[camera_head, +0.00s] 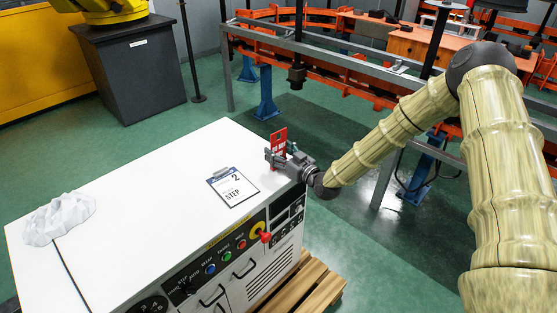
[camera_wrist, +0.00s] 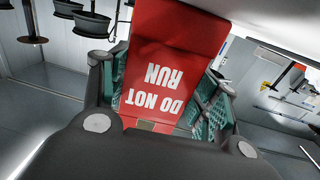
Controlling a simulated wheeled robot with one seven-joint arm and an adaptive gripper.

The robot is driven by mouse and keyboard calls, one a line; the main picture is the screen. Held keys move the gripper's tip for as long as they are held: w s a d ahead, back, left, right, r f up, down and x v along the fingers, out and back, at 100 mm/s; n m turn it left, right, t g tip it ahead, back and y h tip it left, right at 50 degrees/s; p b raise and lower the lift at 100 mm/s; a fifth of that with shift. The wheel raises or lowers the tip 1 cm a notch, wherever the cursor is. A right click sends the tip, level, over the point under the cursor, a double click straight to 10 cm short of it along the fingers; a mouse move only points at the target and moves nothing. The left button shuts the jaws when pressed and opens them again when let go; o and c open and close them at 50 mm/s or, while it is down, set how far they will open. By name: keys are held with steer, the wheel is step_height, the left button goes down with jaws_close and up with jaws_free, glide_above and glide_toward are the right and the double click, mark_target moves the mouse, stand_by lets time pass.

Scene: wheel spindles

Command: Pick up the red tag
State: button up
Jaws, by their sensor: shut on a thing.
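The red tag (camera_head: 278,143) stands upright at the right end of the white cabinet top in the head view. In the wrist view the red tag (camera_wrist: 172,62) fills the middle, with white "DO NOT RUN" lettering upside down. My gripper (camera_head: 277,157) is shut on the tag, with a finger on each side of it. In the wrist view my gripper (camera_wrist: 165,85) shows its green-padded fingers at the tag's left and right edges. Whether the tag's lower end touches the cabinet top is hidden behind the gripper.
The white cabinet (camera_head: 130,180) carries a "STEP 2" clipboard (camera_head: 233,187) just left of my gripper and a crumpled white cloth (camera_head: 58,218) at the far left. A red knob (camera_head: 265,237) sticks out of its front panel. An orange-railed conveyor (camera_head: 330,62) runs behind.

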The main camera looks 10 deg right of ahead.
mark_target(278, 144)
steer(key=shift+r, duration=0.15)
steer(key=shift+r+b, duration=0.35)
steer(key=shift+r, duration=0.55)
steer(key=shift+s+r, duration=0.55)
steer(key=shift+r, duration=0.1)
steer(key=s+r+b, duration=0.1)
steer(key=s+b, duration=0.1)
steer(key=s, duration=1.3)
steer(key=shift+r, duration=0.3)
steer(key=shift+a+f, duration=0.1)
